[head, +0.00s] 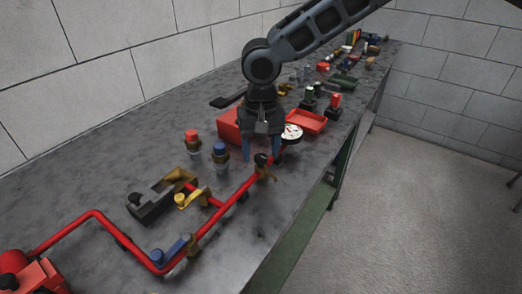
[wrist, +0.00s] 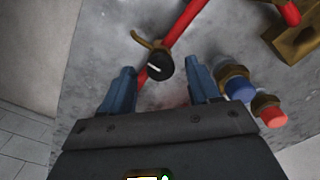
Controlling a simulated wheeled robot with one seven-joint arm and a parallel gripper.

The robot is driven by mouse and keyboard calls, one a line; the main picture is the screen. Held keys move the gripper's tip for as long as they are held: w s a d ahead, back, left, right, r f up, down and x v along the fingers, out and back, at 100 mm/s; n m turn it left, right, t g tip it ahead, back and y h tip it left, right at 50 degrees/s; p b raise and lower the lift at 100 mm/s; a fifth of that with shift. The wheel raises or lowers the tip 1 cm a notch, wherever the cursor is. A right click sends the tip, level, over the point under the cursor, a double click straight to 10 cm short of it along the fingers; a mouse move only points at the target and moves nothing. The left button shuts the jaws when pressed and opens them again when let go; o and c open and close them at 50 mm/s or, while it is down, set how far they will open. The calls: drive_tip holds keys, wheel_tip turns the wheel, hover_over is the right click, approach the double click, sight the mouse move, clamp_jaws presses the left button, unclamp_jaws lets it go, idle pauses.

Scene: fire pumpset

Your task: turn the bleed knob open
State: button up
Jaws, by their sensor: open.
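The bleed knob (head: 261,159) is black and sits by a brass fitting on the red pipe. In the wrist view the knob (wrist: 158,67) shows a white line on its face, and a brass lever-like piece (wrist: 146,42) sticks out beside it. My gripper (head: 261,152) is open and empty, pointing down over the pipe. In the wrist view its blue fingers stand either side of the knob, with a gap on both sides. I cannot tell how far the fingertips are above the knob.
A red pipe (head: 224,211) runs along the bench (head: 255,215). Red-capped (head: 193,140) and blue-capped (head: 220,155) fittings stand left of my gripper. A round gauge (head: 291,132) and red trays (head: 306,121) are close on the right and behind. The bench front is clear.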

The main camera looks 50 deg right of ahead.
drive_tip(key=shift+f, duration=0.45)
drive_tip(key=shift+c, duration=0.2)
drive_tip(key=c, duration=1)
